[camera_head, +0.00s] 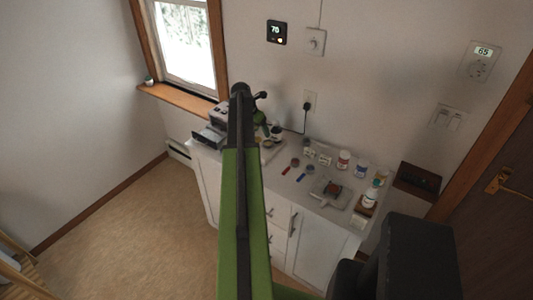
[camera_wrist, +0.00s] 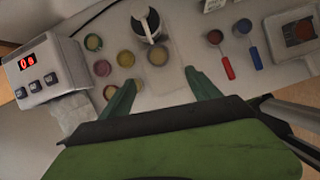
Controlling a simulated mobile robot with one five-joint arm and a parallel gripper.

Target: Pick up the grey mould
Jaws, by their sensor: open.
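A square grey piece with a dark recess and a reddish-brown middle (camera_wrist: 282,48) lies at the top right of the wrist view, cut by the frame edge. It may be the grey mould, but I cannot tell for sure. In the head view a similar grey piece with a red patch (camera_head: 331,191) lies on the right part of the counter. My gripper (camera_wrist: 161,76) is open and empty, its two green fingers spread above the counter. The square piece is well to the right of the fingers, apart from them. In the head view my arm hides part of the counter.
Several small round pots (camera_wrist: 125,59) and a metal jug (camera_wrist: 147,22) stand ahead of the fingers. A red-handled scoop (camera_wrist: 227,66) and a blue-handled one (camera_wrist: 255,57) lie right of them. A device with a red display (camera_wrist: 45,72) stands left.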

